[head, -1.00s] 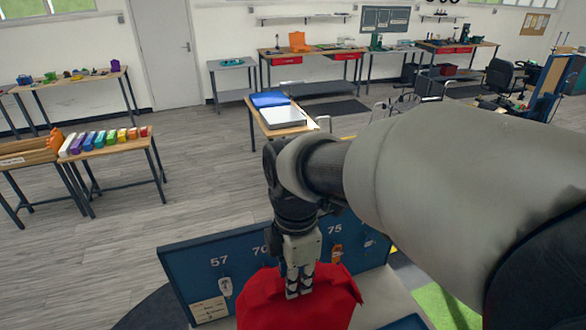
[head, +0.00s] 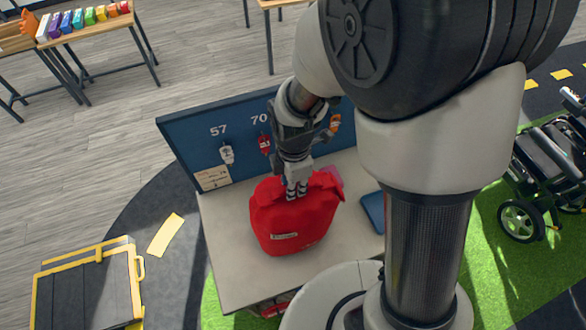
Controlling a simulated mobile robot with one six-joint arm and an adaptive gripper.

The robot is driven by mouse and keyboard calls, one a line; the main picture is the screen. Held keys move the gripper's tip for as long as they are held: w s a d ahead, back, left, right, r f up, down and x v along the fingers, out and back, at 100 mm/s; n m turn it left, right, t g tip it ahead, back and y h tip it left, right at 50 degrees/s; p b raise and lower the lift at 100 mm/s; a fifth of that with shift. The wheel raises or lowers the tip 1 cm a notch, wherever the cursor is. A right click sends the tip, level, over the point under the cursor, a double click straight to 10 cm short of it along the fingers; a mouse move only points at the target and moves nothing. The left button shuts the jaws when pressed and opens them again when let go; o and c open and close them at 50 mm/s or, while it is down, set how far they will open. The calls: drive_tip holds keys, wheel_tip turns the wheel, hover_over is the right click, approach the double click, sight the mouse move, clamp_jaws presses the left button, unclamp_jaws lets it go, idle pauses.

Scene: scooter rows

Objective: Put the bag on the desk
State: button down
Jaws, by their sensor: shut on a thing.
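The red bag (head: 290,222) is upright over the light desk top (head: 235,262), in front of the blue back panel. My gripper (head: 296,190) is above the bag and shut on its top edge. The bag's lower edge appears at or very close to the desk top; I cannot tell whether it rests on it. My arm hides the right part of the panel and part of the desk.
The blue panel (head: 187,140) carries hung tags and numbers 57 and 70. A blue flat item (head: 373,212) lies on the desk to the right. A yellow-edged black platform (head: 88,290) is at lower left; a wheeled scooter (head: 550,160) stands right.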

drive_tip(key=shift+f, duration=0.3)
drive_tip(key=shift+f, duration=0.15)
drive_tip(key=c, duration=1.5)
unclamp_jaws()
wheel_tip(320, 180, up, 12)
drive_tip(key=s+d+r+m+t, duration=0.1)
drive_tip(key=s+d+r+m, duration=0.2)
drive_tip(key=m, duration=0.4)
drive_tip(key=s+d+r+m+t, duration=0.2)
drive_tip(key=s+d+r+m, duration=0.2)
drive_tip(key=m, duration=0.3)
drive_tip(key=s+d+r+m+t, duration=0.1)
drive_tip(key=s+d+r+m, duration=0.3)
drive_tip(key=m, duration=0.3)
drive_tip(key=shift+s+r+t+p, duration=0.3)
drive_tip(key=shift+s+r, duration=0.05)
drive_tip(key=shift+s, duration=0.45)
